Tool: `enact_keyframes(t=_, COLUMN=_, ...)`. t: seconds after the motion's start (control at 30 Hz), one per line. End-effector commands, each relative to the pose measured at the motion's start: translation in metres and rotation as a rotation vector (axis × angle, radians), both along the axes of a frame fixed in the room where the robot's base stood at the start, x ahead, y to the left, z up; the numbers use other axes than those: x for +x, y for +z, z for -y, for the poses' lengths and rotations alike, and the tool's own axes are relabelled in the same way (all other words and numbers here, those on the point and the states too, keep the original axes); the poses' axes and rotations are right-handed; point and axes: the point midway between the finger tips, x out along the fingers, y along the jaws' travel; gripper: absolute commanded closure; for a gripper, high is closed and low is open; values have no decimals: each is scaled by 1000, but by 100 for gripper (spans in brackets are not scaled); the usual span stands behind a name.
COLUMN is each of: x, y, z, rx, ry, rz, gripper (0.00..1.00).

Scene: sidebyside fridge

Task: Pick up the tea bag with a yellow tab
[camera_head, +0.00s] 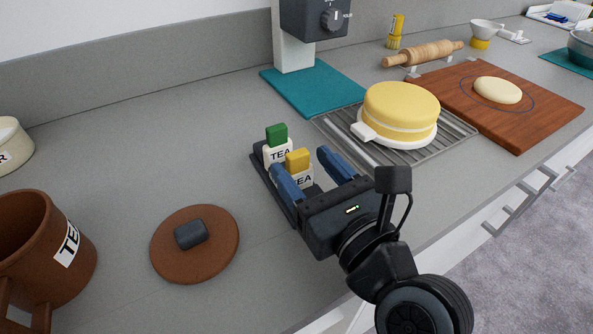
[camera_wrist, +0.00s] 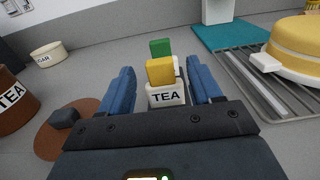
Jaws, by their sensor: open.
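The tea bag with a yellow tab (camera_head: 297,160) stands upright in a small dark holder (camera_head: 261,178). Its white body reads TEA, and it also shows in the wrist view (camera_wrist: 161,73). A tea bag with a green tab (camera_head: 277,136) stands just behind it; it shows in the wrist view (camera_wrist: 160,48) too. My gripper (camera_head: 303,163) is open, with one blue finger on each side of the yellow-tab tea bag. In the wrist view the tea bag sits between the fingers (camera_wrist: 165,86), with a gap visible on both sides. The lower part of the holder is hidden by my gripper.
A brown mug (camera_head: 38,247) and a round brown lid (camera_head: 196,251) lie to the left. A yellow cake (camera_head: 401,108) rests on a wire rack (camera_head: 456,130) to the right. A teal board (camera_head: 316,92) is behind.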

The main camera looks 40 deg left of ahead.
Motion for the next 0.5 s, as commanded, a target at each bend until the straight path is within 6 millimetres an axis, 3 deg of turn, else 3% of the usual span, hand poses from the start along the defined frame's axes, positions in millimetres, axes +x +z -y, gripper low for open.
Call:
enact_keyframes(t=0.2, x=10, y=1, z=-25, rx=0, ry=0, rz=0, gripper=36)
enact_keyframes(t=0.5, x=12, y=0, z=-28, rx=0, ry=-2, rz=1, gripper=37)
